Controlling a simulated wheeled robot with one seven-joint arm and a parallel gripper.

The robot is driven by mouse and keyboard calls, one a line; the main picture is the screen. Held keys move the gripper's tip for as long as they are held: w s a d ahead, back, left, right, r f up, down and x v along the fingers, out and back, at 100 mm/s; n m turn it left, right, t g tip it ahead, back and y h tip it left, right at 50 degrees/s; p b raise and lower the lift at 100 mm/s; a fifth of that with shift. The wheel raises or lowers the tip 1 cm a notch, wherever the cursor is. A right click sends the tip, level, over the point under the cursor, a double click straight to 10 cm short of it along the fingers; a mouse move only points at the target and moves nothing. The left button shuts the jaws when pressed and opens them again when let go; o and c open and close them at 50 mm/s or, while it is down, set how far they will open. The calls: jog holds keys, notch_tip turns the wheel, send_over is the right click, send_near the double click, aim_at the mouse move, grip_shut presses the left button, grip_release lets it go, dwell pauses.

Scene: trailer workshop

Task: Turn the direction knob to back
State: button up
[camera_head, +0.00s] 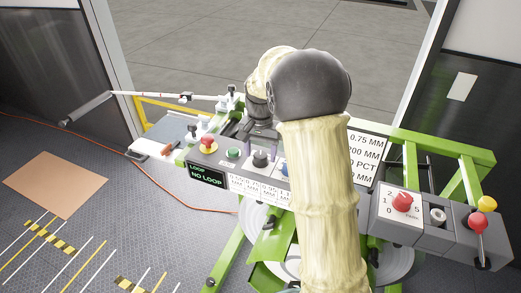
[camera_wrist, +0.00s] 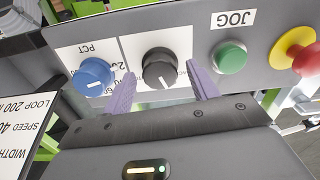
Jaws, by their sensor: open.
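A black knob (camera_wrist: 160,68) with a white pointer line sits on the grey control panel (camera_wrist: 272,40). It also shows in the head view (camera_head: 261,159). In the wrist view, which is upside down, its pointer aims toward the bottom of the picture. Its label is mostly covered, so I cannot read whether it is the direction knob. My gripper (camera_wrist: 160,71) is open, with one purple finger on each side of the knob. A gap shows between the knob and each finger. In the head view my arm hides much of the panel's right part.
A blue knob (camera_wrist: 95,76) stands close beside one finger. A green JOG button (camera_wrist: 229,57) and a red emergency stop (camera_wrist: 305,58) on yellow lie on the other side. A red dial (camera_head: 403,202) is on a separate box at the right.

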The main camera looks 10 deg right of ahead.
jog(key=c, duration=1)
jog(key=shift+n, duration=0.5)
jog(key=n+p, duration=0.1)
jog(key=n, duration=0.2)
jog(key=shift+n+p, duration=0.35)
jog(key=shift+n, duration=1.65)
jog(key=o, duration=1)
